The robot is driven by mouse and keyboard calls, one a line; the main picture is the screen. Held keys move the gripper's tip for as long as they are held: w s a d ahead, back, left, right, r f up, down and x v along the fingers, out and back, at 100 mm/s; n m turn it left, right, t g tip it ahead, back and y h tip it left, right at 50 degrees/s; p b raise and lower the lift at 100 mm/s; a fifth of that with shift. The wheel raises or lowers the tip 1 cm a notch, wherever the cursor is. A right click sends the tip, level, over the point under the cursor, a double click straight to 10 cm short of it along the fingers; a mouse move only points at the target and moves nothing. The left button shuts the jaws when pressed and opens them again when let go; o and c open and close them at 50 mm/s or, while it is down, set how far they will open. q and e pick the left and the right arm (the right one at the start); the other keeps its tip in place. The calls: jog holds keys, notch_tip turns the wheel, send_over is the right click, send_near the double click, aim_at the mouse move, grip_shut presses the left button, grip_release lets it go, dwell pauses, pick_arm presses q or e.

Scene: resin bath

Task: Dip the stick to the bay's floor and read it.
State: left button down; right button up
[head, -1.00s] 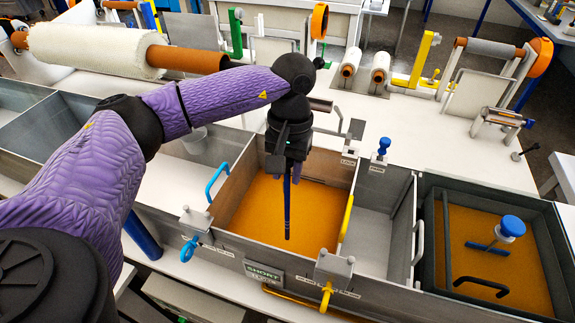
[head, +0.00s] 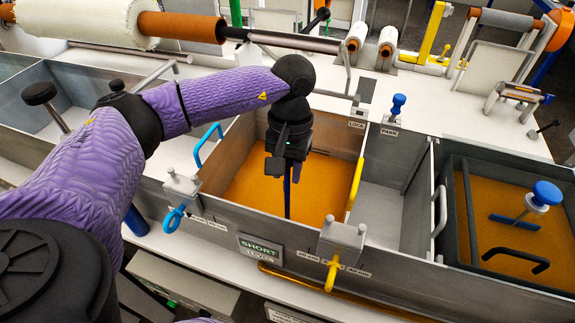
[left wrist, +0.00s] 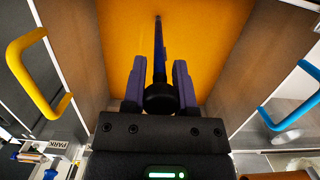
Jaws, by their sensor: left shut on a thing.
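My left gripper (head: 288,165) points down over the bay of orange resin (head: 247,180) and is shut on the dark blue stick (head: 287,196). The stick hangs about upright into the bay. Its lower end appears close to the front wall's edge in the head view, and I cannot tell whether it touches the floor. In the left wrist view the stick (left wrist: 158,45) runs from between the two fingers (left wrist: 159,90) toward the orange surface. No reading on it can be made out. My right gripper is not in view.
A blue handle (head: 207,143) and a yellow handle (head: 355,185) flank the bay. A bare grey compartment (head: 378,195) lies to its right, then a dark tank (head: 463,235) of orange resin. A SHORT sign (head: 262,247) is on the front. A roller (head: 180,27) spans behind.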

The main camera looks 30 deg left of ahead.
pick_arm(q)
jog(key=shift+f+b, duration=0.5)
jog(key=shift+f, duration=0.1)
dwell(0.3)
jog(key=shift+s+f, duration=0.1)
jog(key=shift+f, duration=0.05)
dwell(0.9)
notch_tip(320, 180, up, 25)
jog(key=p, duration=1.6)
jog(key=shift+p, duration=0.35)
